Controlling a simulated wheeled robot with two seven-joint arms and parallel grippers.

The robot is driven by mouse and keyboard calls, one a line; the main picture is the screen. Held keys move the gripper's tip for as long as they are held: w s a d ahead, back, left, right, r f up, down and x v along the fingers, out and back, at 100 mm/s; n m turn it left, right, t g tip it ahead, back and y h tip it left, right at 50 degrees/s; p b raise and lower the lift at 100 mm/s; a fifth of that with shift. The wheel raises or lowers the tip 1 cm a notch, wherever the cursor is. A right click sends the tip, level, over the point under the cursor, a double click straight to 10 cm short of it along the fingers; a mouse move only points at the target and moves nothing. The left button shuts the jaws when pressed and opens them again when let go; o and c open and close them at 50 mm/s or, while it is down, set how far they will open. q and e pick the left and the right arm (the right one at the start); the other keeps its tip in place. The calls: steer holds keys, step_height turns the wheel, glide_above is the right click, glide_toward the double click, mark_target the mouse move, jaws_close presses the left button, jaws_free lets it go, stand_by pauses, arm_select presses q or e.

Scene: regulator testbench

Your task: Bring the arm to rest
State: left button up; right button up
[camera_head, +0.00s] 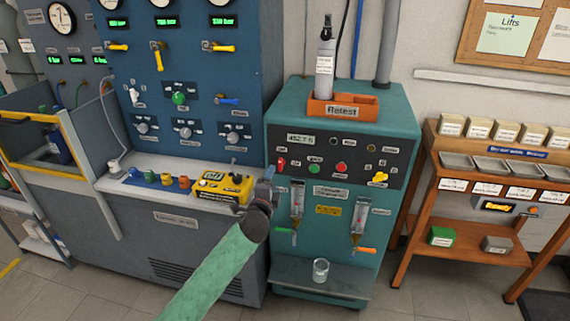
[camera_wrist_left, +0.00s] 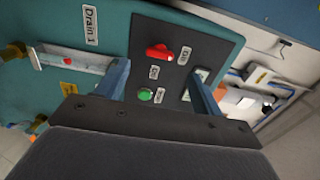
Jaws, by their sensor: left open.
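My left arm (camera_head: 215,270) reaches up from the bottom of the head view, with a pale green sleeve and a dark wrist. A red switch (camera_wrist_left: 159,53) and a green button (camera_wrist_left: 145,95) show on the panel between and beyond the fingers. I cannot tell whether a finger touches the machine. My right gripper is not in view.
A yellow device (camera_head: 222,187) lies on the ledge of the blue gauge bench (camera_head: 185,60), close left of the gripper. A glass (camera_head: 321,270) stands on the machine's low shelf.

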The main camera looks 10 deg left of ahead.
arm_select(q)
steer(key=s+d+f+n+g, duration=0.1)
steer(key=s+f+n+g, duration=0.4)
steer(key=s, duration=1.1)
steer(key=s+d+f+n+g, duration=0.2)
steer(key=s+f+n+g, duration=0.3)
steer(key=s+f, duration=0.7)
steer(key=s+d+f+n+g+h, duration=0.1)
steer(key=s+f+n+g, duration=0.4)
steer(key=s, duration=1.6)
step_height(320, 180, down, 4)
steer(key=shift+d+f+n+g, duration=0.15)
steer(key=shift+d+n+g, duration=0.25)
steer(key=shift+d+g, duration=0.25)
steer(key=shift+s+f, duration=0.15)
steer(key=shift+s, duration=0.15)
steer(key=shift+c, duration=0.5)
